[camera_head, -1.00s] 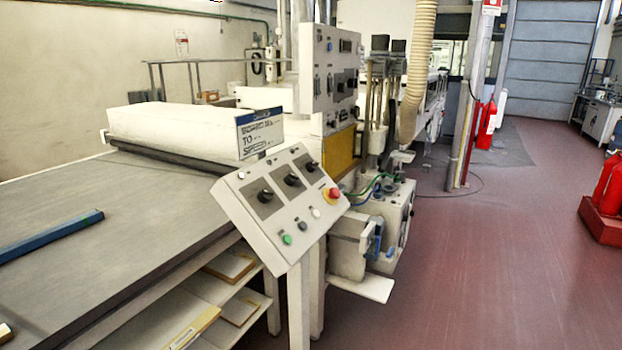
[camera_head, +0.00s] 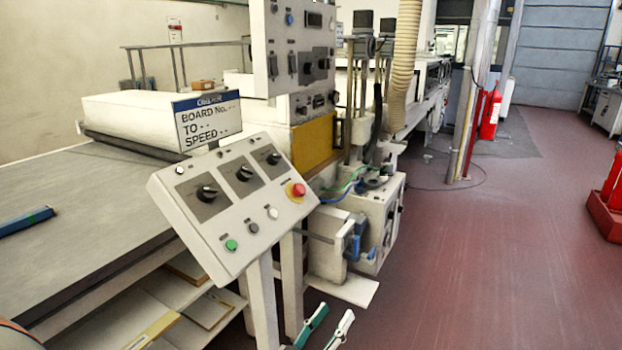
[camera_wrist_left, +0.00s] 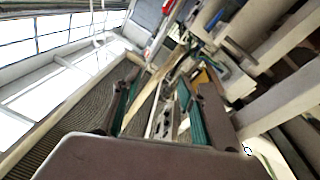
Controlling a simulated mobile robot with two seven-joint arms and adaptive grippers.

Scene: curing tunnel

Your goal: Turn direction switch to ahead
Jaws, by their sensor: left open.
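The tilted white control panel (camera_head: 190,207) stands on legs beside the conveyor. It carries three black rotary switches: left (camera_head: 207,193), middle (camera_head: 244,174) and right (camera_head: 274,159). Their labels are too small to read, so I cannot tell which is the direction switch or where it points. My left gripper (camera_head: 325,328) shows only its fingertips at the bottom edge, right of the panel's legs and below the panel. It is open, with no contact on the panel. In the left wrist view its green-padded fingers (camera_wrist_left: 158,100) are spread apart. My right gripper is not seen.
The panel also has a red emergency button (camera_head: 296,190), a green button (camera_head: 231,245) and other small buttons. A board sign (camera_head: 208,120) stands behind it. A taller control box (camera_head: 290,60) rises behind. Red floor (camera_head: 480,270) is open to the right.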

